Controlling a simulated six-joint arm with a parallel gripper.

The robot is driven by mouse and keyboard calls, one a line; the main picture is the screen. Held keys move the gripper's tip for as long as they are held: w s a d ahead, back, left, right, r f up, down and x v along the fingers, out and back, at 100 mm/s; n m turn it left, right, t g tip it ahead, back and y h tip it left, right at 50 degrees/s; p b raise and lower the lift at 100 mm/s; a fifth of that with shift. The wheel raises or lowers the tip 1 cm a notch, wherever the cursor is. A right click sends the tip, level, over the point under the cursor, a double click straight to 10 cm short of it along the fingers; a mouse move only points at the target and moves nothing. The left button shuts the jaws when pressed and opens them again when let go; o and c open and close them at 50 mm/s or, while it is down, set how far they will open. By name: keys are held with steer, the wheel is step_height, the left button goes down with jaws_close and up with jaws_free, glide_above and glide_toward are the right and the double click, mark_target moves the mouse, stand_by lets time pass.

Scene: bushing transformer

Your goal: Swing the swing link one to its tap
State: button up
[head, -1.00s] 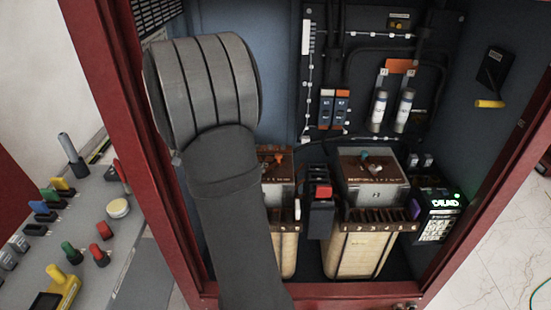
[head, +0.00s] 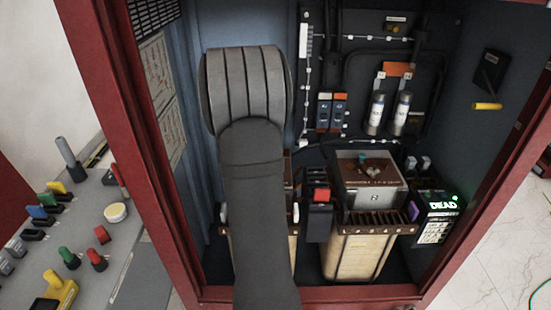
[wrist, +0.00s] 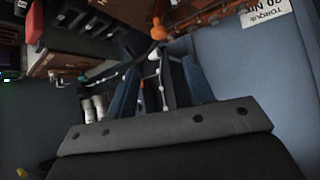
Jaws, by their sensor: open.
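The left transformer (head: 257,272) is mostly hidden behind my arm in the head view. In the wrist view, an orange knob (wrist: 158,30) shows beyond my open, empty gripper (wrist: 158,57), roughly in line with the gap between the fingers. The knob is on the top of the left unit, by a brown edge; the link under it and its tap cannot be made out. My gripper is hidden by my arm in the head view. The right transformer (head: 369,196) has a teal knob (head: 361,157) on its brown top.
A dark switch block with a red part (head: 321,195) stands between the transformers. A lit DEAD display (head: 442,206) is at the right. The red cabinet frame (head: 330,294) borders the opening. A control desk with coloured handles (head: 60,205) lies left, outside.

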steer(key=x, duration=1.2)
steer(key=shift+w+d+f, duration=0.1)
steer(key=shift+w+f, duration=0.05)
steer(key=shift+f, duration=0.1)
jaws_close()
